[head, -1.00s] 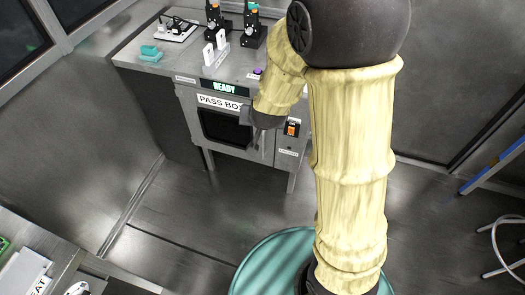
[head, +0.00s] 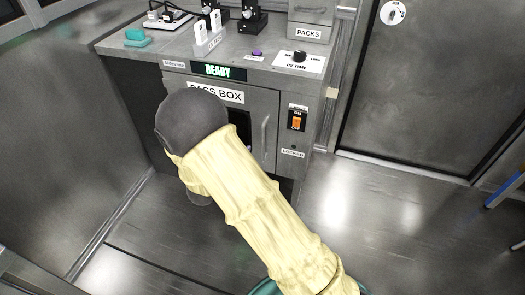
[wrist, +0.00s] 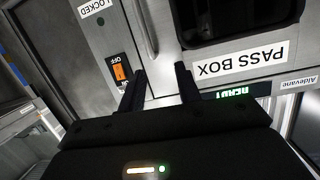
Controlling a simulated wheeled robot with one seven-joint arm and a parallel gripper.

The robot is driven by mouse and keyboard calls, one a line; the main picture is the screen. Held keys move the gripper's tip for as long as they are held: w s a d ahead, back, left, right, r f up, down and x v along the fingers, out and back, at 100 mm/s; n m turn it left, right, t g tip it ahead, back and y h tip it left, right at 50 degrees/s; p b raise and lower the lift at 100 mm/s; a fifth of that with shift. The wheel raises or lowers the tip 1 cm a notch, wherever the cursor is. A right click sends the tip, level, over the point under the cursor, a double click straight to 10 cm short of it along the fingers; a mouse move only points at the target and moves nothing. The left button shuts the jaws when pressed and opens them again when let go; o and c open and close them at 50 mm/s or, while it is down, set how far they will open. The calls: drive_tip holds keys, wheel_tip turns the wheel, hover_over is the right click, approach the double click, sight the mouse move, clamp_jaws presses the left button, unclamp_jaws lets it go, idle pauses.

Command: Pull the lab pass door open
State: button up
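The pass box door (head: 257,152) is on the front of the grey cabinet, under the PASS BOX label (head: 216,94). It looks closed. Its dark window is mostly behind my arm in the head view, and it also shows in the wrist view (wrist: 215,22). The vertical bar handle (head: 265,133) is at the door's right side. In the wrist view, which is upside down, the handle (wrist: 146,28) lies beyond my fingertips. My gripper (wrist: 160,72) is open, with nothing visible between its fingers. In the head view my arm hides it.
An orange ON/OFF switch (head: 297,123) sits right of the door, also in the wrist view (wrist: 119,72). A READY display (head: 218,71) is above. The countertop holds a teal block (head: 136,36), a purple button (head: 257,53) and a dial panel (head: 300,60).

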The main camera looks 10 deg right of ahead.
sight(262, 140)
wheel_tip(262, 140, down, 7)
drive_tip(key=s+a+m+t+h+b, duration=0.1)
drive_tip(key=s+h+b, duration=0.1)
drive_tip(key=h+b, duration=0.1)
drive_tip(key=shift+s+a+h+b, duration=0.3)
drive_tip(key=shift+s+b, duration=0.1)
drive_tip(key=shift+b, duration=0.5)
drive_tip(key=shift+r, duration=0.15)
drive_tip(key=shift+w, duration=0.1)
drive_tip(key=b+x, duration=0.5)
drive_tip(key=x, duration=1.1)
drive_tip(key=shift+w+d+b, duration=0.15)
drive_tip(key=shift+w+b, duration=0.05)
drive_tip(key=shift+b, duration=0.2)
drive_tip(key=shift+w+d, duration=0.25)
drive_tip(key=shift+w, duration=0.05)
drive_tip(key=shift+c, duration=0.3)
clamp_jaws()
